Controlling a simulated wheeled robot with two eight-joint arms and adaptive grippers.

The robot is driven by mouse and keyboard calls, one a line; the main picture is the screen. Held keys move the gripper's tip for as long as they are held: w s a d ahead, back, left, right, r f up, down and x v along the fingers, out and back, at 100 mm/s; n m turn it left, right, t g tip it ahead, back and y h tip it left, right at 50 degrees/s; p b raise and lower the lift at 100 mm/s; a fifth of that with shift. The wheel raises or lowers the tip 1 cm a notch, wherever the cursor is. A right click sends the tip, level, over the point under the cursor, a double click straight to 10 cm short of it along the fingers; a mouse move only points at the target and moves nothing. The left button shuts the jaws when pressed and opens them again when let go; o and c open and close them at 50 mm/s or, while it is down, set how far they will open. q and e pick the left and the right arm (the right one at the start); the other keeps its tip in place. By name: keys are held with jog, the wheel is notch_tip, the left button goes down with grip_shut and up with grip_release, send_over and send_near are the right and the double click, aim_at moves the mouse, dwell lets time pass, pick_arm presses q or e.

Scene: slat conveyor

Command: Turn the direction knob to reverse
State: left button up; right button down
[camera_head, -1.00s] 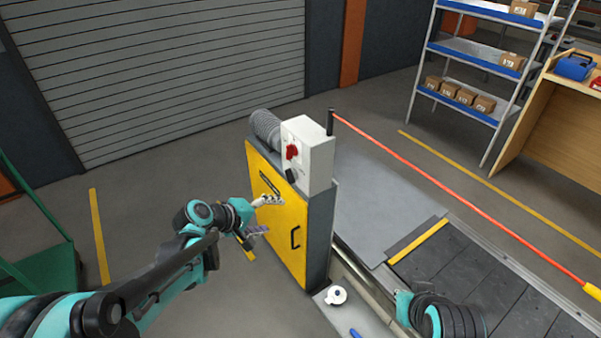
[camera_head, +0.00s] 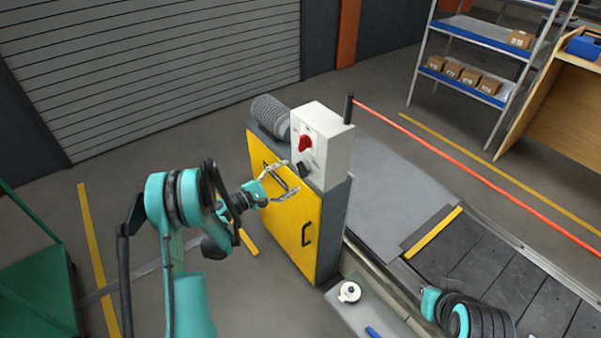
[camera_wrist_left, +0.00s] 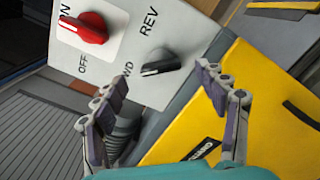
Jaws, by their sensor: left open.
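The black direction knob (camera_wrist_left: 160,61) sits on the white control box (camera_head: 322,135), between the REV and partly hidden FWD labels in the left wrist view. Its white-marked end lies toward FWD. In the head view the knob (camera_head: 302,169) is low on the box face, below the red switch (camera_head: 305,143). My left gripper (camera_head: 291,179) is open and empty, its fingers directed at the box. In the left wrist view the knob shows beyond and between the spread fingertips (camera_wrist_left: 163,80), apart from both. My right gripper is out of frame; only part of that arm shows.
The box stands on a yellow-doored cabinet (camera_head: 284,222) beside the slat conveyor (camera_head: 475,265). The red switch (camera_wrist_left: 86,27) is close to the knob. A red bar (camera_head: 460,155) extends right from a post beside the box. A grey ledge (camera_head: 350,312) holds a small white round item.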

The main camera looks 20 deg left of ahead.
aim_at(299, 172)
pick_arm(q)
jog(key=b+x, duration=0.1)
jog(key=x, duration=0.4)
jog(key=shift+a, duration=0.1)
jog(key=c, duration=1.2)
